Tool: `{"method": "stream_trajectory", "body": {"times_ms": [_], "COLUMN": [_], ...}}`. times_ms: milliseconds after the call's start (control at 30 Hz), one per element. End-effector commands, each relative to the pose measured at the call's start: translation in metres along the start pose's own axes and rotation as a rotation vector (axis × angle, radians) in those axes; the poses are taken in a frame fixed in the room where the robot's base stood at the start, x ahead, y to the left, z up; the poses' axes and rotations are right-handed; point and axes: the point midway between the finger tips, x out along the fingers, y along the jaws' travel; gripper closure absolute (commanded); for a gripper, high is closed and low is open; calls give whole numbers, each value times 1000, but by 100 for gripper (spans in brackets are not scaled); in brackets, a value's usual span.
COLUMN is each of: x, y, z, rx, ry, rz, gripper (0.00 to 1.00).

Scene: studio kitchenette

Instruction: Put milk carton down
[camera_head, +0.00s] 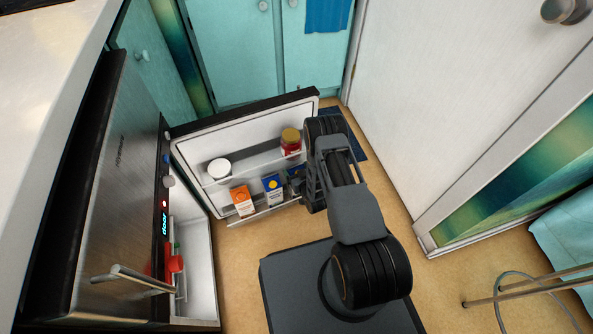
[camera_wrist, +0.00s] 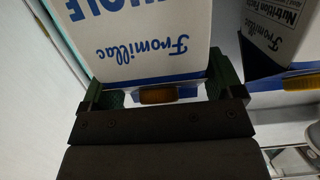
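In the wrist view a white milk carton (camera_wrist: 145,45) with blue "Fromillac" lettering, a blue band and an orange cap fills the space between the fingers of my gripper (camera_wrist: 165,88). The fingers lie close along both its sides, so my gripper looks shut on it. In the head view my gripper (camera_head: 299,186) is at the lower shelf of the open fridge door (camera_head: 245,135). A blue part of the held carton (camera_head: 296,171) shows there, mostly hidden by my gripper. Whether its base touches the shelf cannot be seen.
A second blue-and-white carton (camera_head: 273,188) stands close to the left, with an orange carton (camera_head: 242,201) beyond it. A white tub (camera_head: 219,169) and a red jar (camera_head: 291,142) are on the upper shelf. The open fridge body (camera_head: 196,265) is at left; a white door (camera_head: 450,90) is at right.

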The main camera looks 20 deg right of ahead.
Motion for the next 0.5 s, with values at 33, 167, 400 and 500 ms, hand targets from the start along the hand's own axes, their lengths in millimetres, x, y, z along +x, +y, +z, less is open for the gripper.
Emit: {"method": "stream_trajectory", "body": {"times_ms": [33, 167, 400, 500], "x": [0, 0, 0, -8], "y": [0, 0, 0, 0], "z": [0, 0, -3, -3], "rx": [0, 0, 0, 0], "ry": [0, 0, 0, -3], "rz": [0, 0, 0, 1], "gripper": [9, 1, 1, 1]}}
